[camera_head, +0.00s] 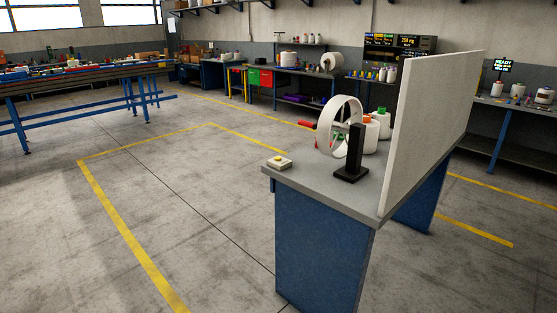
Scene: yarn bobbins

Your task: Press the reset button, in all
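A small button box (279,162) with a pale base and a yellowish top sits on the near left corner of a grey-topped blue bench (315,186). It is the only button-like thing I can make out, and any label on it is too small to read. Neither of my grippers shows in the head view.
On the bench, a white ring (340,127) stands by a black post (351,155), with white containers (381,124) behind. A pale upright panel (430,125) closes the bench's right side. A long blue-legged table (85,77) stands far left. The yellow-lined floor between is clear.

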